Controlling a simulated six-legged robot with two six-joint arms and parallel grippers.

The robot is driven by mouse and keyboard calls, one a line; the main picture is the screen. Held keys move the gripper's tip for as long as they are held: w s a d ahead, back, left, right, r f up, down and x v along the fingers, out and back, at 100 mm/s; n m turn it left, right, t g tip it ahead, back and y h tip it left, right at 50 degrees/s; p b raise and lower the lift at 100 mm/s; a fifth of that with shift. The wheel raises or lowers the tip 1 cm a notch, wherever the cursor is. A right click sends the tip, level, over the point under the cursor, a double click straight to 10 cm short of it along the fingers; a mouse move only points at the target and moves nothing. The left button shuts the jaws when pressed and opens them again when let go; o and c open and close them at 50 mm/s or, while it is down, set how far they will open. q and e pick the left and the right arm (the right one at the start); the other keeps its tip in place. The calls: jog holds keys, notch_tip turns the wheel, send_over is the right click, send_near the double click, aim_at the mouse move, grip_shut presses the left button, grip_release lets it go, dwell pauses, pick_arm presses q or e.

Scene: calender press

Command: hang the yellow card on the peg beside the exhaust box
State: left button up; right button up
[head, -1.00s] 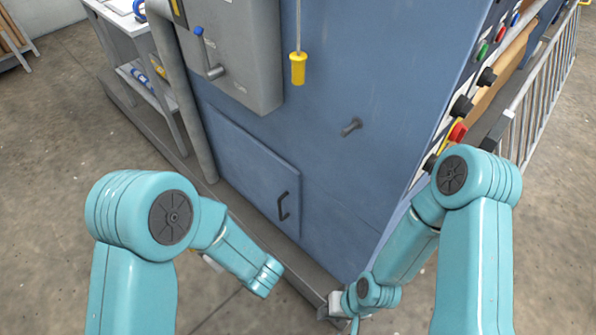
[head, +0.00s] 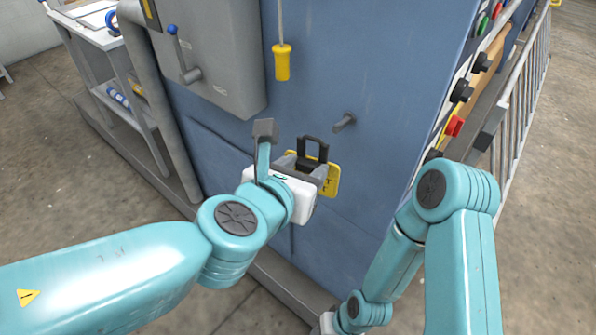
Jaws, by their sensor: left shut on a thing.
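The yellow card (head: 332,182) is in front of the blue machine face in the head view, partly hidden by my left gripper. A black loop (head: 314,143) stands up above the card. My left gripper (head: 307,168) is shut on the card. The grey peg (head: 345,122) sticks out of the blue face, above and a little right of the loop; the loop appears apart from it. The grey box (head: 215,60), which I take as the exhaust box, is up and left of the peg. My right gripper (head: 328,323) is at the bottom edge, mostly cut off.
A yellow handle (head: 282,62) hangs on a cord between the grey box and the peg. A lever (head: 183,60) juts from the box. Buttons and knobs (head: 453,126) line the right edge of the machine, beside a railing (head: 515,110). A shelved bench (head: 115,90) stands left.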

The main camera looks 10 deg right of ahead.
aim_at(316, 160)
pick_arm(q)
jog(key=shift+w+d+f, duration=0.2)
jog(key=shift+w+d, duration=0.95)
jog(key=shift+d, duration=0.2)
jog(key=shift+w+d+f+p, duration=0.1)
jog(key=shift+w+d+f, duration=0.1)
jog(key=shift+w+d, duration=0.5)
jog(key=shift+w+d+f+p, duration=0.1)
jog(key=shift+w+d+f, duration=0.15)
jog(key=shift+w+d, duration=0.35)
jog(key=shift+w+d+f+p, duration=0.15)
jog(key=shift+w+d, duration=0.3)
jog(key=shift+d, duration=0.45)
jog(key=o, duration=1.1)
